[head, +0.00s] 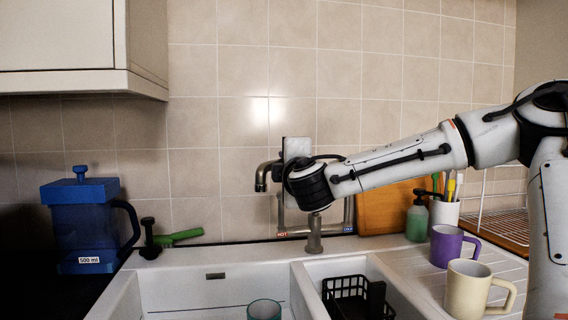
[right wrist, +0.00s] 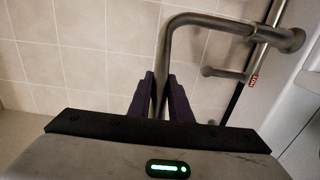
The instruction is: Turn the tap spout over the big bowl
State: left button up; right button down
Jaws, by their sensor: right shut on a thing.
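The metal tap (head: 314,238) stands behind the sink, its body partly hidden by my right wrist. Its curved spout (head: 262,178) shows to the left of my wrist, with the mouth pointing down on the side of the big bowl (head: 215,285), the larger left basin. In the right wrist view, the spout pipe (right wrist: 181,27) bends down between the dark fingers of my right gripper (right wrist: 163,97), which is shut on it. My left gripper is not in view.
The smaller basin (head: 327,266) holds a black rack (head: 348,298). A teal cup (head: 264,310) is in the big bowl. Purple (head: 446,246) and cream (head: 468,288) mugs and a green soap bottle (head: 417,220) stand right. A blue jug (head: 84,225) stands left. The tiled wall is close behind.

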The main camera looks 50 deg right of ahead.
jog(key=c, duration=1.6)
grip_release()
jog(key=shift+w, duration=0.15)
jog(key=shift+a, duration=0.1)
jog(key=b+v, duration=0.1)
jog(key=v, duration=0.9)
